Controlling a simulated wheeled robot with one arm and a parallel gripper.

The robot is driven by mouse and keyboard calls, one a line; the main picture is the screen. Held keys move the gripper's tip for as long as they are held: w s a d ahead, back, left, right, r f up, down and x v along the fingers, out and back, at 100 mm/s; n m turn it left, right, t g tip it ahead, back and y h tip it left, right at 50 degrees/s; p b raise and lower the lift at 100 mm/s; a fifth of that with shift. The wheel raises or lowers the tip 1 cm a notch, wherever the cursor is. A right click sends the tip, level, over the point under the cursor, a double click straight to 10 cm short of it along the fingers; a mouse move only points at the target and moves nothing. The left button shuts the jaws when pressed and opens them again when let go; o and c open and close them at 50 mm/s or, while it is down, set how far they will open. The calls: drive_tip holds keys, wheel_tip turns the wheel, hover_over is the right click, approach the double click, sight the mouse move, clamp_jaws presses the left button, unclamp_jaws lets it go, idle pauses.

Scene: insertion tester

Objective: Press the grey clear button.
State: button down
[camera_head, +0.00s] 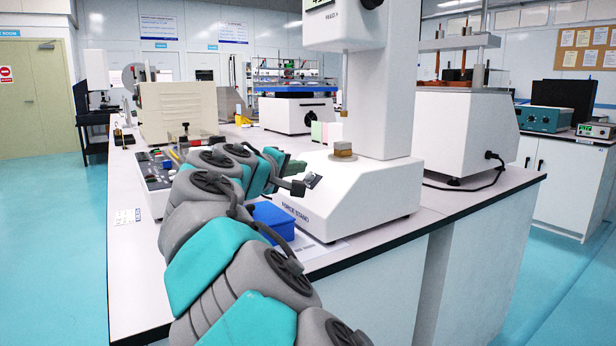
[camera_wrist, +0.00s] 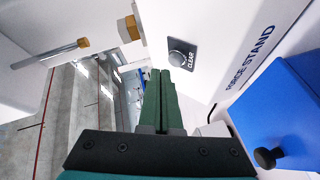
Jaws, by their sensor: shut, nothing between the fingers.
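The grey clear button (camera_wrist: 176,58) is round and sits on a dark plate marked CLEAR on the white force stand (camera_wrist: 215,35). In the head view the same small dark plate (camera_head: 312,180) shows on the sloped front of the force stand (camera_head: 352,200). My gripper (camera_wrist: 160,72) has dark green fingers, shut together and empty. In the wrist view the fingertips lie just below and left of the button, apart from it in the picture; the exact gap cannot be told. In the head view my gripper (camera_head: 294,166) is just left of the stand's base.
A blue box (camera_wrist: 285,110) with a black knob (camera_wrist: 268,157) is to the right in the wrist view; in the head view the blue box (camera_head: 272,217) is in front of the stand. A brass block (camera_head: 343,149) sits atop the base. A control panel (camera_head: 152,172) lies left.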

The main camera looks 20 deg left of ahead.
drive_tip(key=shift+d+f, duration=0.1)
drive_tip(key=shift+f, duration=0.05)
idle(0.4)
drive_tip(key=shift+w+d+f, duration=0.15)
drive_tip(key=shift+w+f, duration=0.05)
drive_tip(key=shift+w+d+f+b, duration=0.2)
drive_tip(key=shift+f+b, duration=0.1)
drive_tip(key=shift+b, duration=0.1)
idle(0.8)
idle(0.4)
drive_tip(key=shift+s+a+r+p, duration=0.4)
drive_tip(key=shift+a+r, duration=0.05)
drive_tip(key=shift+r, duration=0.2)
drive_tip(key=shift+r, duration=0.1)
drive_tip(key=s+a+r+p, duration=0.2)
drive_tip(key=r, duration=0.1)
drive_tip(key=shift+s+r+p, duration=0.25)
drive_tip(key=shift+p, duration=0.1)
idle(0.5)
